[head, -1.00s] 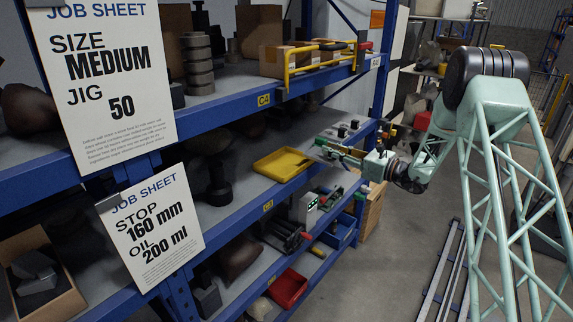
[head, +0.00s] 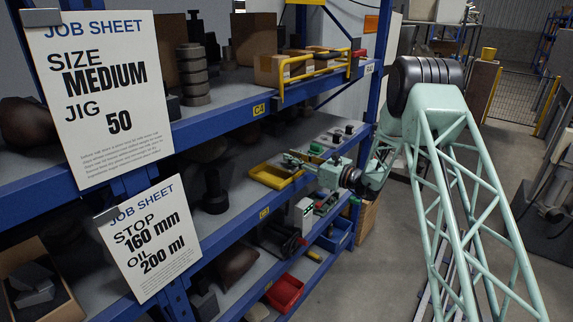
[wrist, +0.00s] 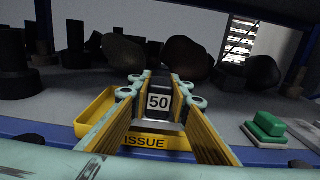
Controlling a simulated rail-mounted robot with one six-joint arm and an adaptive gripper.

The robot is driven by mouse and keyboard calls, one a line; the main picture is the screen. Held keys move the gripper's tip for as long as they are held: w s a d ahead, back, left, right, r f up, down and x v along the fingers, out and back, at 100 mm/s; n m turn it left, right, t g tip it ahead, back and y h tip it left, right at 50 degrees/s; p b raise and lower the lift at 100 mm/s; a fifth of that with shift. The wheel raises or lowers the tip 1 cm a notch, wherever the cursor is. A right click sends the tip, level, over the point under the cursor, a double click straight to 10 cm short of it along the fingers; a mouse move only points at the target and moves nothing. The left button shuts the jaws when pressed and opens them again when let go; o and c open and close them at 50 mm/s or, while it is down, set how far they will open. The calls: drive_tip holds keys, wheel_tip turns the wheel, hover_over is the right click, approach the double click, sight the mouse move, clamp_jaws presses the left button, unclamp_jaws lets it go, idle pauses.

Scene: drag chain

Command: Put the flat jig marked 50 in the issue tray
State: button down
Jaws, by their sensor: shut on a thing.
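My gripper (wrist: 160,84) is shut on the flat jig (wrist: 159,102), a dark piece with a white label reading 50 between the yellow-lined fingers. The yellow issue tray (wrist: 92,112), with ISSUE on its front, lies below and beyond the fingers in the wrist view. The fingers hide much of it, and I cannot tell the gap between jig and tray floor. In the head view my gripper (head: 292,160) reaches over the tray (head: 262,173) on the middle shelf; the jig is too small to make out there.
A green block (wrist: 267,126) sits on the shelf right of the tray. Dark rounded and cylindrical parts (wrist: 125,52) stand behind it. The upper shelf's blue beam (head: 235,118) runs above. A red bin (head: 285,291) is on the lower shelf.

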sight(287, 164)
drive_tip(key=shift+w+a, duration=0.1)
drive_tip(key=shift+a, duration=1.1)
drive_tip(key=shift+f, duration=0.2)
drive_tip(key=shift+f+p, duration=0.6)
drive_tip(key=shift+f, duration=1.05)
drive_tip(key=shift+f, duration=0.1)
drive_tip(key=c, duration=2.4)
unclamp_jaws()
